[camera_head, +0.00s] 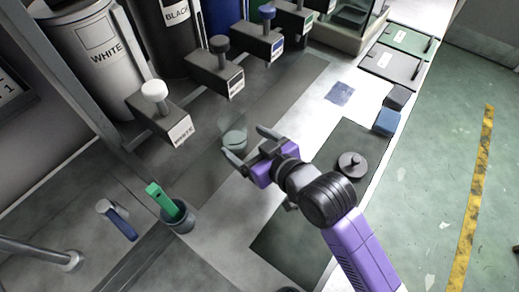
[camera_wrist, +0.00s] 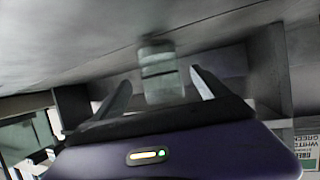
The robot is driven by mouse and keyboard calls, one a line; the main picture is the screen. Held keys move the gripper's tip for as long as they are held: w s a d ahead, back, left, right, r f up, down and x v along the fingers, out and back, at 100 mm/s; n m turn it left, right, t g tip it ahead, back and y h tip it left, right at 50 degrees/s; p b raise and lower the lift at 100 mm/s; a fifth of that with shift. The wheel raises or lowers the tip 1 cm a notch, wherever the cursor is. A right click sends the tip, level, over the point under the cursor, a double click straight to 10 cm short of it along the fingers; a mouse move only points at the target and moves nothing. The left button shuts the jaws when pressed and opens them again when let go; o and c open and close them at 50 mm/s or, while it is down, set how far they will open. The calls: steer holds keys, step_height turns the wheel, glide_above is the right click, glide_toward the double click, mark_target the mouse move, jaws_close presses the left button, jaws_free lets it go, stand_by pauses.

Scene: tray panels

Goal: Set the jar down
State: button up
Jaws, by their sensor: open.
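The jar (camera_head: 234,140) is a small clear vessel with grey-green contents in its lower part. It appears to stand upright on the counter, at the edge of a dark strip. My gripper (camera_head: 249,146) is open, with one finger toward each side of the jar. In the wrist view, the jar (camera_wrist: 162,74) shows between the two spread fingers, with a gap visible on each side. The jar's far side is hidden.
Paint dispensers with a white knob (camera_head: 154,90) and darker knobs line the back. A dark cup with a green-handled tool (camera_head: 165,201) stands at left.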

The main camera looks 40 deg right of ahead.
steer(key=v, duration=0.6)
steer(key=shift+s+f, duration=0.15)
steer(key=shift+s, duration=0.05)
steer(key=shift+t+h, duration=0.3)
steer(key=shift+h, duration=0.1)
steer(key=s+f, duration=0.1)
steer(key=s, duration=0.3)
steer(key=s+f, duration=0.1)
steer(key=s, duration=0.2)
steer(key=s+f, duration=0.1)
steer(key=s, duration=0.3)
steer(key=shift+s+d+f, duration=0.15)
steer(key=shift+s+f, duration=0.05)
steer(key=shift+s, duration=0.1)
steer(key=shift+m+t, duration=0.3)
steer(key=shift+t, duration=0.1)
steer(key=v, duration=1.1)
steer(key=shift+s+a+f, duration=0.15)
steer(key=shift+a+f, duration=0.25)
steer(key=shift+s+r, duration=0.25)
steer(key=shift+s, duration=0.15)
